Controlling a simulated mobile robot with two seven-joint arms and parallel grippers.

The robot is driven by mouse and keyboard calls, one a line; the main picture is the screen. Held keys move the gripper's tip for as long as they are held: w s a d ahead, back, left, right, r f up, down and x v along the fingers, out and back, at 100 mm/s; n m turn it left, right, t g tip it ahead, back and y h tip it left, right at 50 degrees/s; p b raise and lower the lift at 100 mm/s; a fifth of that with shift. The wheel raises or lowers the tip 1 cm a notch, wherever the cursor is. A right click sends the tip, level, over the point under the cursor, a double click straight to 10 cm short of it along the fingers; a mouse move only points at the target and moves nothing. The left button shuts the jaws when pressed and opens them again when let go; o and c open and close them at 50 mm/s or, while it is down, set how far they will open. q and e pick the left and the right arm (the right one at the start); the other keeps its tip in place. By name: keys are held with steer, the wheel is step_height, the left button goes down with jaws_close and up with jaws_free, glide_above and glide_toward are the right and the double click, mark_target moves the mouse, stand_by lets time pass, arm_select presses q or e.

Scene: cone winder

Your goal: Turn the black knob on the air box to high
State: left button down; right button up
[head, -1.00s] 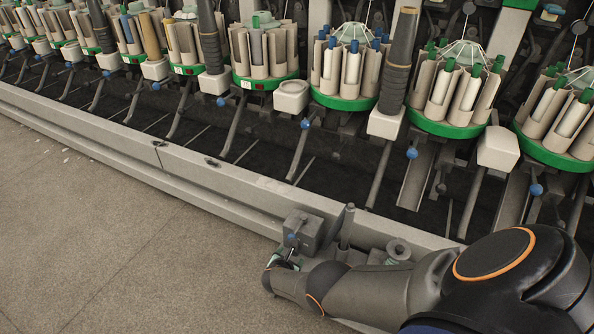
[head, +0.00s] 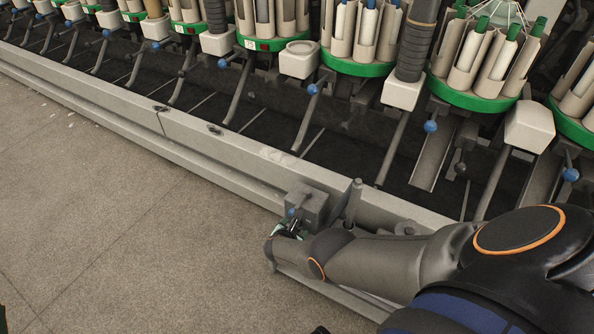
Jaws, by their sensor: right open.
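The air box (head: 312,205) is a small grey box on the front rail of the winder, low in the middle of the head view. A small blue part shows on its left side. I cannot make out the black knob or its setting; my gripper and wrist cover the area below the box. My right gripper (head: 289,226) is open, close in front of the lower left side of the box. Whether its fingers touch the box or straddle the knob cannot be told. My left gripper does not show clearly.
A grey upright post (head: 353,202) stands right of the box, close behind my right arm. The long grey rail (head: 195,150) runs diagonally. Behind it are blue-tipped levers and green-based bobbin carousels (head: 470,94). The floor (head: 110,230) at the left is clear.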

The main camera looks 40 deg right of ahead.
steer(key=shift+c, duration=0.3)
jaws_close()
stand_by(0.5)
